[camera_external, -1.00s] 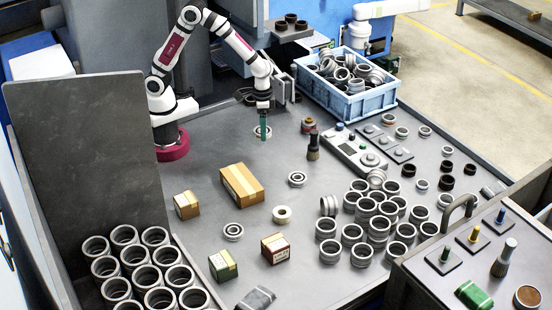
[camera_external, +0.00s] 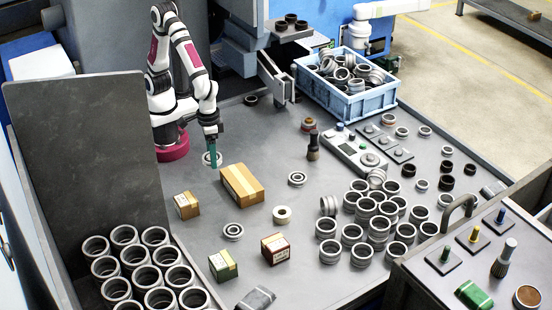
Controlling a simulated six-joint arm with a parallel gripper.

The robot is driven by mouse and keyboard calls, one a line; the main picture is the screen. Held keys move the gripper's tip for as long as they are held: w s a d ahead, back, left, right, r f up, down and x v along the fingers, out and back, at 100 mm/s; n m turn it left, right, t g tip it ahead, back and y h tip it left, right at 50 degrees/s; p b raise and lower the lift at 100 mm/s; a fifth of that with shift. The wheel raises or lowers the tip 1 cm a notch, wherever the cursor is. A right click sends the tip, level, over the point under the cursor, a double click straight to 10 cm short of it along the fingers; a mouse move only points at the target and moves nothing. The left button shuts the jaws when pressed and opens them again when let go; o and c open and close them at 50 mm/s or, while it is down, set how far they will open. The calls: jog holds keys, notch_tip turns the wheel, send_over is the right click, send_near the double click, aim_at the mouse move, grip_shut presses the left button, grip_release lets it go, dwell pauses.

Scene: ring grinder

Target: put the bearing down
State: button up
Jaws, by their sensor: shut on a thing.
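The bearing (camera_external: 206,160) is a small silvery ring with a dark centre. My gripper (camera_external: 213,160) has teal fingers that point down at the bearing and are shut on it. The fingers hide part of the ring. They are above the grey table (camera_external: 275,155), behind the larger cardboard box. I cannot tell whether the bearing touches the table or hangs just above it.
A larger cardboard box (camera_external: 242,185) and a smaller one (camera_external: 187,205) stand in front of my gripper. Loose bearings (camera_external: 296,179) (camera_external: 233,231) lie nearby. Many steel rings (camera_external: 378,226) crowd the right. A blue crate (camera_external: 345,103) stands at the back.

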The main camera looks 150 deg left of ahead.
send_over(242, 179)
jog(key=f, duration=0.5)
jog(key=shift+d+f, duration=0.1)
jog(key=shift+d, duration=0.2)
jog(key=f, duration=0.4)
jog(key=shift+a+f, duration=0.1)
jog(key=shift+a, duration=0.1)
jog(key=shift+f, duration=0.1)
jog(key=o, duration=1.5)
jog(key=shift+o, duration=0.2)
notch_tip(242, 179, up, 12)
jog(key=s+d+r+m, duration=0.1)
jog(key=s+d+m, duration=0.2)
jog(key=s+m, duration=0.3)
jog(key=s+d+r+m+y, duration=0.1)
jog(key=s+d+r+m, duration=0.1)
jog(key=s+m, duration=0.5)
jog(key=s+d+r+m, duration=0.1)
jog(key=s+d+m, duration=0.2)
jog(key=s+m, duration=0.4)
jog(key=shift+s+d+r+y, duration=0.25)
jog(key=shift+s+d+y, duration=0.15)
jog(key=shift+s, duration=0.7)
